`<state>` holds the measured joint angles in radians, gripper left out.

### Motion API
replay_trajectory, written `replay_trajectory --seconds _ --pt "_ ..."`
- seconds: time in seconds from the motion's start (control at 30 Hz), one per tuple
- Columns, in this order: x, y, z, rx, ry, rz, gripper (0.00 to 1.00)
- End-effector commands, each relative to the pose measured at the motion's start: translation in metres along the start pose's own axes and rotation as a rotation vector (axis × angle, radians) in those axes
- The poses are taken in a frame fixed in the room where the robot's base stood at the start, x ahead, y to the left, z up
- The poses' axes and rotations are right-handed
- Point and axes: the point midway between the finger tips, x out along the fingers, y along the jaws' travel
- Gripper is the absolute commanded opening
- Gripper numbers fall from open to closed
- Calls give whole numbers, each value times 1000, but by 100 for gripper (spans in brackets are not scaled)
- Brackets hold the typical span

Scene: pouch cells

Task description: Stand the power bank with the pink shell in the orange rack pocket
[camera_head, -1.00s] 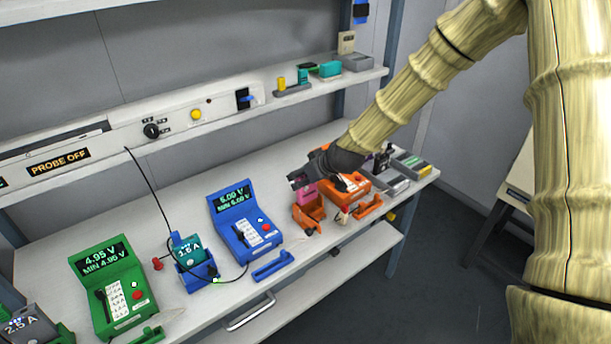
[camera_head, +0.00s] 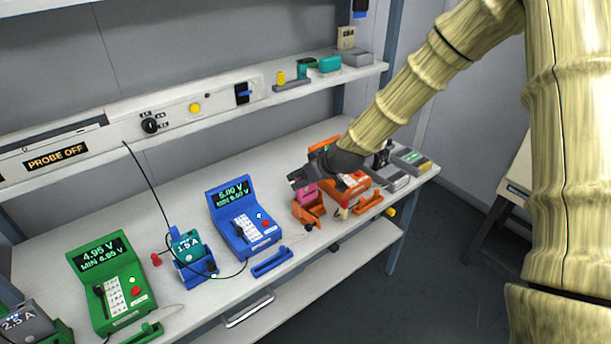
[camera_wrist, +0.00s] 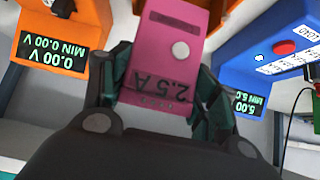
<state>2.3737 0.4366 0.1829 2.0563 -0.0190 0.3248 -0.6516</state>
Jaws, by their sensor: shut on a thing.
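The power bank with the pink shell (camera_wrist: 170,45) is held between the fingers of my gripper (camera_wrist: 165,85) in the wrist view; its face shows "2.5 A" and a round pale button. In the head view my gripper (camera_head: 303,180) is over the orange rack pocket (camera_head: 308,213), with the pink power bank (camera_head: 308,195) showing just under it. The lower end of the power bank is at the pocket; whether it rests on the pocket floor is hidden.
A blue meter (camera_head: 245,220) is to the left, then a blue rack with a teal power bank (camera_head: 187,245) and a green meter (camera_head: 115,285). An orange tray (camera_head: 369,203) lies to the right.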

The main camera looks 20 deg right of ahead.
Motion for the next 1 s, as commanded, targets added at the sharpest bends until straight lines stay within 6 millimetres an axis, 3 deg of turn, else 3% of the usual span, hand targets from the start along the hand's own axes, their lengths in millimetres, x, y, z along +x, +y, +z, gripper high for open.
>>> replay_trajectory --seconds 1.0 --pt "11 0 13 0 0 0 36"
